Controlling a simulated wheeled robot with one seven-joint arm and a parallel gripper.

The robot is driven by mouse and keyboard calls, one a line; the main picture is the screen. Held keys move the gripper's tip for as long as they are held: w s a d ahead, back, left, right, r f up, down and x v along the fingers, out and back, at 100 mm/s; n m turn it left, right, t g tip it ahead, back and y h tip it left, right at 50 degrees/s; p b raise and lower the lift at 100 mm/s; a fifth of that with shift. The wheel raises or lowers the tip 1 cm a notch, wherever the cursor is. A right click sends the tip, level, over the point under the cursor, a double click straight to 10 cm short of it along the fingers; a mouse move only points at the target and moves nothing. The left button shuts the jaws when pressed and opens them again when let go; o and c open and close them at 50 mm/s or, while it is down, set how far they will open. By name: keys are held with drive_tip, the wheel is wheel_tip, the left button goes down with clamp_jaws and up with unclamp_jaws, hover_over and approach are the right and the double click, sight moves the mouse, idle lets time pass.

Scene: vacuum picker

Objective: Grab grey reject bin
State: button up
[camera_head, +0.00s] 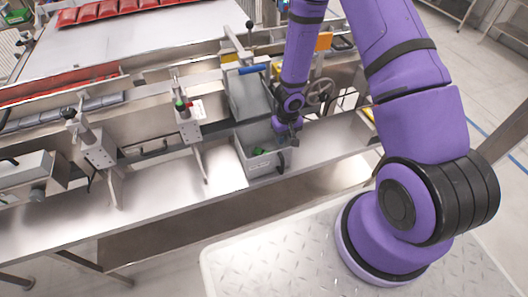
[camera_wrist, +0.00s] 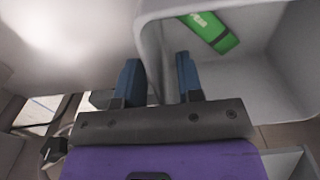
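The grey reject bin (camera_head: 264,168) is an open box on the steel ledge, below a grey chute, with a dark handle on its right side. A green packet (camera_head: 259,151) lies inside it; the packet also shows in the wrist view (camera_wrist: 211,32). My gripper (camera_head: 290,138) is at the bin's right rim, pointing down. In the wrist view my gripper (camera_wrist: 158,80) has its two blue fingers apart, one on each side of the bin's wall (camera_wrist: 155,45). There is a visible gap between fingers and wall.
The grey chute (camera_head: 250,95) and a handwheel (camera_head: 320,91) stand close behind the bin. A conveyor with red packs (camera_head: 110,10) lies at the back left.

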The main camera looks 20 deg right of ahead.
clamp_jaws()
idle(1.3)
